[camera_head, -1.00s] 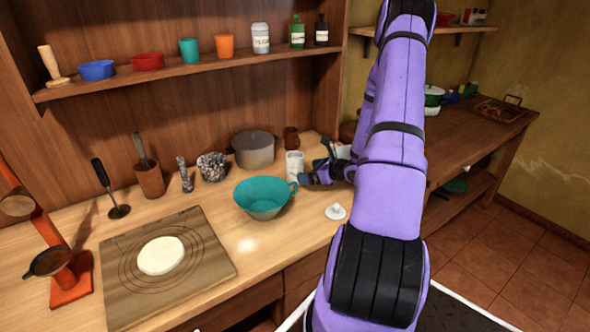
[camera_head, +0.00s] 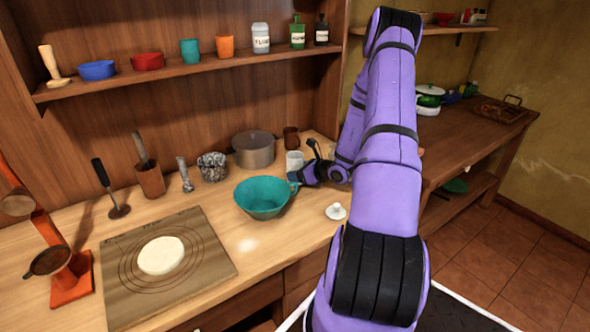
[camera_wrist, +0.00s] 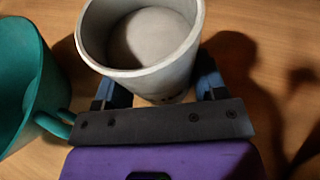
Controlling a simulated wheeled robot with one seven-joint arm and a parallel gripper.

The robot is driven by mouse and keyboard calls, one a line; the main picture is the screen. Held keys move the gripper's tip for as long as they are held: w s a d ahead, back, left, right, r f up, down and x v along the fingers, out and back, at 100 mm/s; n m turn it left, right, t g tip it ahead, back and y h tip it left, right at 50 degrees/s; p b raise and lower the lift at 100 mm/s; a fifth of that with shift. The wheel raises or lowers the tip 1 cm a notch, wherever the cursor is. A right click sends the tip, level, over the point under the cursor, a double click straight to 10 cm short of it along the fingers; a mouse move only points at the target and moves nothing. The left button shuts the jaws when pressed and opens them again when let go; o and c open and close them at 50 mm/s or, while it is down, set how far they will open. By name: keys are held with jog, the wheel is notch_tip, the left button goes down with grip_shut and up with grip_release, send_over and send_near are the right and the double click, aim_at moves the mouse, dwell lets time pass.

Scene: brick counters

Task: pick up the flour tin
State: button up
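A white, open-topped tin (camera_head: 294,162), which seems to be the flour tin, stands upright on the counter behind the teal bowl. In the wrist view, the tin (camera_wrist: 143,68) shows a thick pale rim and a greyish inside; its lower front is partly hidden by my gripper. My gripper (camera_head: 307,172) is low beside the tin, on its right. In the wrist view my gripper (camera_wrist: 158,90) has one blue finger on each side of the tin's near part. The fingers are spread apart; I cannot tell whether they touch it. A white lid (camera_head: 336,211) with a knob lies on the counter.
The teal bowl (camera_head: 262,198) is close on the left, its handle (camera_wrist: 55,122) near my left finger. A grey pot (camera_head: 254,150) and brown cup (camera_head: 291,138) stand behind.

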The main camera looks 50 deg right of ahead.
aim_at(299, 156)
jog(key=shift+c, duration=1.2)
jog(key=shift+r, duration=5)
jog(key=shift+s, duration=0.1)
